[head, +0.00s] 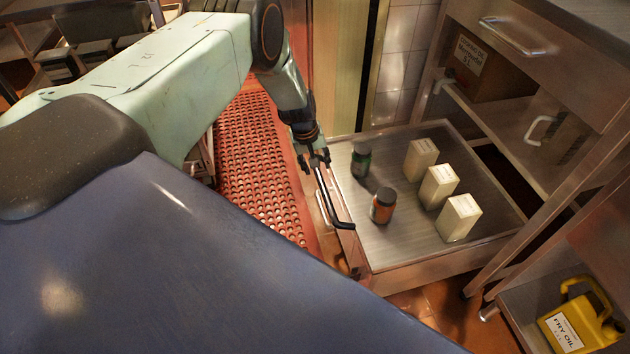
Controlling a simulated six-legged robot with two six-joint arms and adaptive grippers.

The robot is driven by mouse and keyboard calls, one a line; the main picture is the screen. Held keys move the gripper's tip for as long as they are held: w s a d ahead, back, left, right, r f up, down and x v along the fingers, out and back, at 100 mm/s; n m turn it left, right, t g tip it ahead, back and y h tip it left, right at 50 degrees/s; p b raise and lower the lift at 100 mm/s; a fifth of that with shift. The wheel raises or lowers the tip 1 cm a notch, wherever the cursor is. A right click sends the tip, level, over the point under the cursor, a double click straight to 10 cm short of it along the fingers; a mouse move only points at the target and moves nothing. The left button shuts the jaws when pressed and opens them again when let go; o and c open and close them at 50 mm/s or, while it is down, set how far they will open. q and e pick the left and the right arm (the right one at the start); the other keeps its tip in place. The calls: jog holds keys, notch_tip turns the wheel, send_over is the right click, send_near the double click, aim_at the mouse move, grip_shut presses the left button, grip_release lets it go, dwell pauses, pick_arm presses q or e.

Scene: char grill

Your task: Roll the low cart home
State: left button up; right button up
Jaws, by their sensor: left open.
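The low cart is a flat metal tray (395,250) at the right of centre in the head view, with a raised rim. Its near left side has a bar handle (335,203) with a dark lower end. My left gripper (314,163) is at the upper end of that bar, jaws open, with fingers on either side of it; I cannot tell whether they touch it. On the cart stand a dark green jar (361,160), an orange jar with a black lid (383,207) and three cream cartons (439,187). My right gripper is not in view.
A metal bench (565,40) with a lower shelf stands along the cart's right side, close to it. A yellow fry oil jug (580,322) sits at lower right. A red perforated mat (250,165) lies on the floor left of the cart. A tiled wall (398,60) is behind.

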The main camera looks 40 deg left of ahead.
aim_at(323, 188)
pick_arm(q)
jog(key=shift+g+h, duration=0.3)
jog(key=shift+g, duration=0.1)
jog(key=f+b, duration=0.1)
jog(key=f, duration=0.1)
jog(key=d+f+b, duration=0.1)
jog(key=f, duration=0.2)
jog(key=d+f+b, duration=0.1)
jog(key=f+b, duration=0.1)
jog(key=shift+s+d+f, duration=0.1)
jog(key=shift+d+f, duration=0.15)
jog(key=shift+f, duration=0.05)
grip_shut()
dwell(0.4)
